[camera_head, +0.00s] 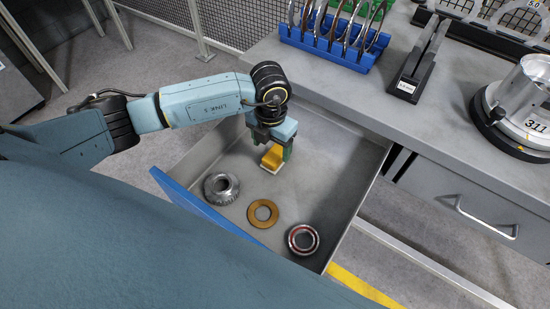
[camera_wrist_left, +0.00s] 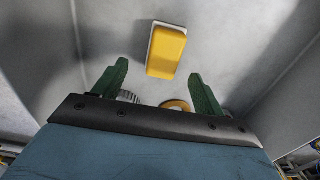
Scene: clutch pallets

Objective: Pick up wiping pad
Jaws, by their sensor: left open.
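The wiping pad (camera_head: 272,158) is a small yellow block with a pale base, lying on the floor of an open grey drawer. It also shows in the left wrist view (camera_wrist_left: 167,51), just beyond and between the green fingertips. My left gripper (camera_head: 271,150) hangs over the drawer right at the pad, fingers pointing down. In the left wrist view its green fingers (camera_wrist_left: 157,78) are spread wide, with nothing between them. Whether the fingers reach down beside the pad cannot be told. My right gripper is not in view.
The drawer (camera_head: 348,179) has a blue front. It also holds a silver gear (camera_head: 221,188), a bronze ring (camera_head: 263,213) and a bearing with a red ring (camera_head: 303,239). The workbench (camera_head: 440,120) behind carries a blue rack (camera_head: 334,48) and a metal housing (camera_head: 520,105). A closed drawer is at right.

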